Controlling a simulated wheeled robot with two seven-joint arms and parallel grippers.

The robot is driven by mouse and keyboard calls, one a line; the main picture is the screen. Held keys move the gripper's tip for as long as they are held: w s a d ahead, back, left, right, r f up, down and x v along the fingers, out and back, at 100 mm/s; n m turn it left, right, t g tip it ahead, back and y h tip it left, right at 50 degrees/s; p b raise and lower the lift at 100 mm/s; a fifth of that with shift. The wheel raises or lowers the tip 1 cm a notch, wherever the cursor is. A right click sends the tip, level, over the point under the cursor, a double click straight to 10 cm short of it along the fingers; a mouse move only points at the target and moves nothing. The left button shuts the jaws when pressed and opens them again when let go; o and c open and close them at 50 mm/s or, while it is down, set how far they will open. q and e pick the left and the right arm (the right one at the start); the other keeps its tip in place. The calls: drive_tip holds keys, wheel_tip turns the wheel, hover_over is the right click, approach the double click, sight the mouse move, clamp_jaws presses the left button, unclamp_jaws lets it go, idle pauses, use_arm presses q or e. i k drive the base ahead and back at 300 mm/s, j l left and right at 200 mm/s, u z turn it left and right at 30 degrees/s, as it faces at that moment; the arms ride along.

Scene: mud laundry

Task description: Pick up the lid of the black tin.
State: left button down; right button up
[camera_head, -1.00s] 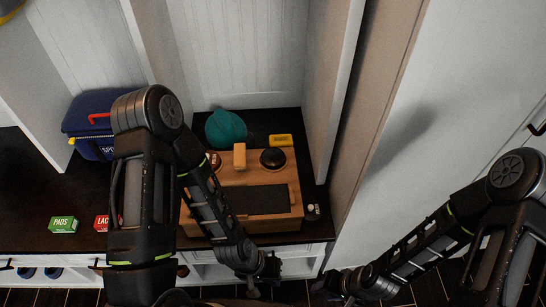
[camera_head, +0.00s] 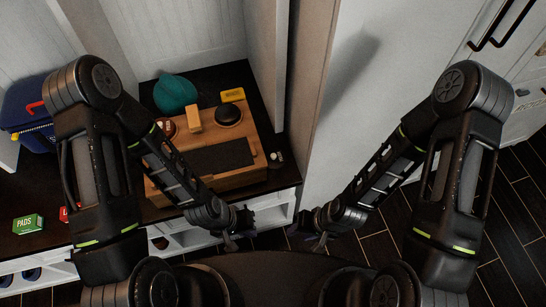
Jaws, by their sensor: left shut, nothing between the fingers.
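A round black tin (camera_head: 229,115) sits at the back right on top of a wooden box (camera_head: 256,152), on the dark bench top; I cannot make out the edge between its lid and body. My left gripper (camera_head: 234,241) is shut and empty, low in front of the bench and well short of the tin. My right gripper (camera_head: 309,238) hangs to its right over the floor, apart from everything. Its fingers are too small and dark to read.
On the wooden box are a wooden block (camera_head: 194,119), a dark mat (camera_head: 222,154) and a reddish tin (camera_head: 167,128) partly behind my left arm. A teal item (camera_head: 175,93) and a yellow box (camera_head: 232,95) lie behind. A white panel (camera_head: 370,80) stands right of the bench.

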sight(275, 159)
drive_tip(key=l, duration=2.05)
drive_tip(key=k+z, duration=0.05)
drive_tip(key=k, duration=0.05)
